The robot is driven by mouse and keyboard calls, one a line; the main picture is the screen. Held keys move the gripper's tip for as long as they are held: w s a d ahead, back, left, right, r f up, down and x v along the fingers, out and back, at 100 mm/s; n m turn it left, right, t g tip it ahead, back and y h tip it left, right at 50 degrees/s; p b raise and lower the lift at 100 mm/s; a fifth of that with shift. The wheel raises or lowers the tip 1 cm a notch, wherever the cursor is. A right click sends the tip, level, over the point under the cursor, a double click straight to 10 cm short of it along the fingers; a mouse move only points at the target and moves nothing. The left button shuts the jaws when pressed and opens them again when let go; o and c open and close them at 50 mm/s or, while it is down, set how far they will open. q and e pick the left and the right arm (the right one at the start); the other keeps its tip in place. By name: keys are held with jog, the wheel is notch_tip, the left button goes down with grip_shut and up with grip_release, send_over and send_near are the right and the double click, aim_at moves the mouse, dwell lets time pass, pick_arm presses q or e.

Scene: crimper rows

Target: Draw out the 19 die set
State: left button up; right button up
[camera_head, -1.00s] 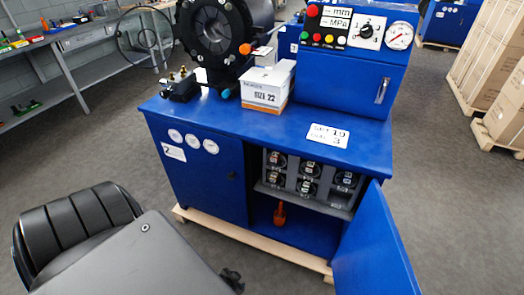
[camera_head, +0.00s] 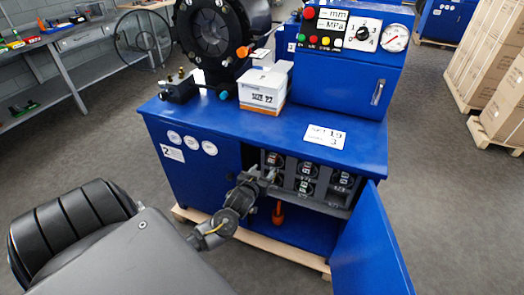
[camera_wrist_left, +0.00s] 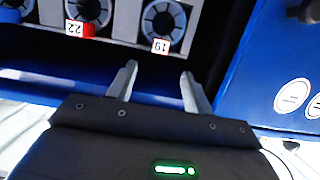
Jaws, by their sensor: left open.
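The 19 die set (camera_wrist_left: 163,20) is a dark round die in a grey rack, with a white 19 label, at the top of the left wrist view. My left gripper (camera_wrist_left: 158,75) is open and empty, its two fingers pointing toward that die and apart from it. In the head view my left gripper (camera_head: 268,176) is at the left end of the die rack (camera_head: 320,200), inside the open cabinet, and partly hides the dies there. Labels there are too small to read. My right gripper is not in view.
The 22 die set (camera_wrist_left: 88,12), with a red mark by its label, sits beside the 19. The blue cabinet door (camera_head: 372,250) stands open at the right. An orange-handled tool (camera_head: 278,213) is below the rack. A size 22 box (camera_head: 262,95) stands on the bench top.

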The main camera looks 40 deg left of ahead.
aim_at(271, 160)
pick_arm(q)
jog(key=b+x, duration=0.6)
jog(key=x, duration=0.2)
jog(key=shift+w+a+f, duration=0.1)
jog(key=shift+w+f, duration=0.15)
jog(key=shift+w+a+f+b, duration=0.2)
jog(key=shift+w+b, duration=0.15)
jog(key=shift+w, duration=0.3)
jog(key=shift+w+a, duration=0.15)
jog(key=shift+w, duration=0.3)
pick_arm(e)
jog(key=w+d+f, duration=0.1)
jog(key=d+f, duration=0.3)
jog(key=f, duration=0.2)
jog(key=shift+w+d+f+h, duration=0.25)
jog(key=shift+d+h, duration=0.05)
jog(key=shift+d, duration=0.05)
pick_arm(q)
grip_shut()
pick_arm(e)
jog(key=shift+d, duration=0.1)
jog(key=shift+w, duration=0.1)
